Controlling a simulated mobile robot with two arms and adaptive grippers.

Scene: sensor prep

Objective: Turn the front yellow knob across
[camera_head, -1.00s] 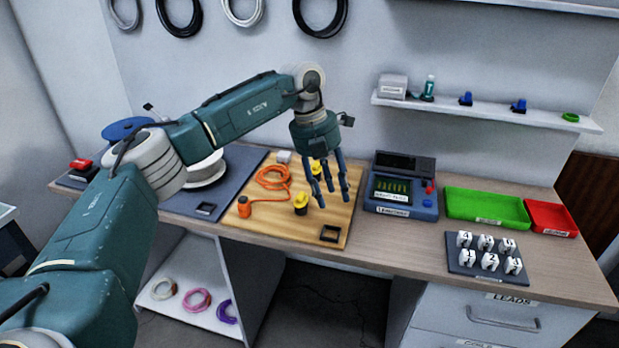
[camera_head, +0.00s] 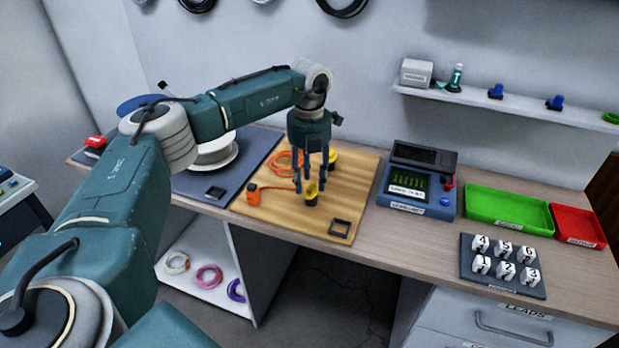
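The front yellow knob (camera_head: 311,189) sits on a dark round base on the wooden board (camera_head: 268,211). A second yellow knob (camera_head: 333,156) stands behind it, partly hidden by my fingers. My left gripper (camera_head: 310,184) points straight down over the front knob. Its fingers are spread, with fingertips to the left and right of the knob's top. I cannot tell whether they touch it. My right gripper is out of view.
An orange cable (camera_head: 286,160) and an orange plug-like part (camera_head: 253,193) lie left of the knobs. A dark square frame (camera_head: 340,229) is at the board's front right. A blue instrument (camera_head: 417,190), green tray (camera_head: 508,210) and red tray (camera_head: 578,226) stand to the right.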

